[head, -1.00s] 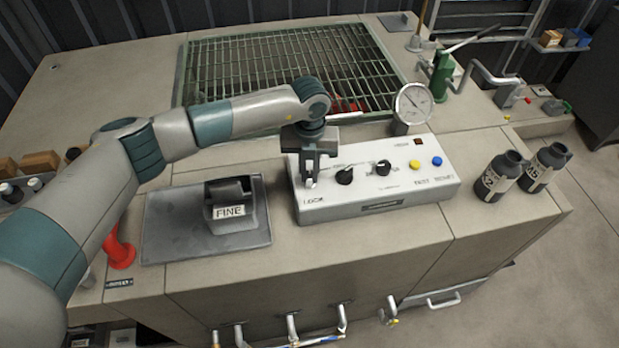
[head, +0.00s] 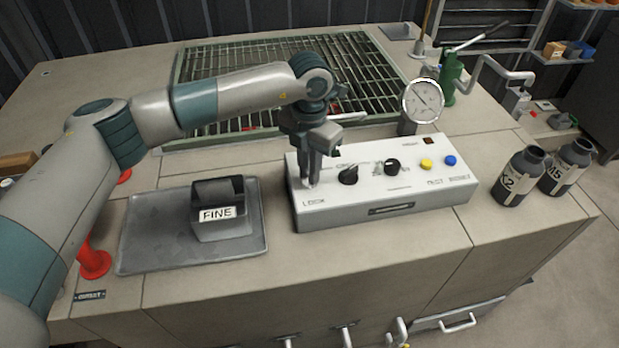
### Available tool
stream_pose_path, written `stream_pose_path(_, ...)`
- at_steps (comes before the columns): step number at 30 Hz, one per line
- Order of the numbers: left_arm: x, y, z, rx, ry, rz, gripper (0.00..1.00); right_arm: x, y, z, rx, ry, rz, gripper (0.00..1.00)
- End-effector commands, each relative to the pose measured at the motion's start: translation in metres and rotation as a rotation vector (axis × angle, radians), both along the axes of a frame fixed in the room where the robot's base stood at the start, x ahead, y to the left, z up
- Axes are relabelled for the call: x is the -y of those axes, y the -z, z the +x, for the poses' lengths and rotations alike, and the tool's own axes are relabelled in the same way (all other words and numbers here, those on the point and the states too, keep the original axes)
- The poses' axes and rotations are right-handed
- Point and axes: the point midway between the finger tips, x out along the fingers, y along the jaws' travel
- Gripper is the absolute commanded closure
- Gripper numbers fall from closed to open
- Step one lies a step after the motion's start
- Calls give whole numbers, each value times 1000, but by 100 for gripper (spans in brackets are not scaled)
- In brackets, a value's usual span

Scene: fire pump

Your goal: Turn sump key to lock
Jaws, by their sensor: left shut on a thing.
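The white control box (head: 390,209) stands on the bench top, with a LOCK label at its front left. My left gripper (head: 309,184) points down over the box's left end, right above that label. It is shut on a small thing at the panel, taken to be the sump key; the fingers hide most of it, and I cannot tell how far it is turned. Two black knobs, one near the gripper (head: 348,174) and one farther right (head: 391,167), sit on the panel. My right gripper is not in view.
A yellow button (head: 426,163) and a blue button (head: 450,160) are on the box's right part. A gauge (head: 423,100) stands behind it. Dark bottles (head: 522,176) stand at right.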

Motion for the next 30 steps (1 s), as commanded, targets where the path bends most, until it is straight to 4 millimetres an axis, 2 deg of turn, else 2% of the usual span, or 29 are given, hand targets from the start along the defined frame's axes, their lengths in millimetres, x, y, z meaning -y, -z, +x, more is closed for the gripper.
stream_pose_path(1, 0, 4, 1, 4, 25, -1, 100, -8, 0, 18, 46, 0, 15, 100)
stream_pose_path(3, 0, 3, 1, 5, 62, 0, 100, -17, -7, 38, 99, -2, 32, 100)
stream_pose_path(9, 0, 2, 1, 5, 151, -2, 100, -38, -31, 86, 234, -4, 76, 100)
stream_pose_path(11, 0, 2, 1, 5, 178, -2, 100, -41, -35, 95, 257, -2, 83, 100)
stream_pose_path(24, 0, 3, 1, 7, 421, -2, 100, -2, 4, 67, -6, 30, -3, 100)
stream_pose_path(30, 0, 2, 1, 6, 547, -1, 100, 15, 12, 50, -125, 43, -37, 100)
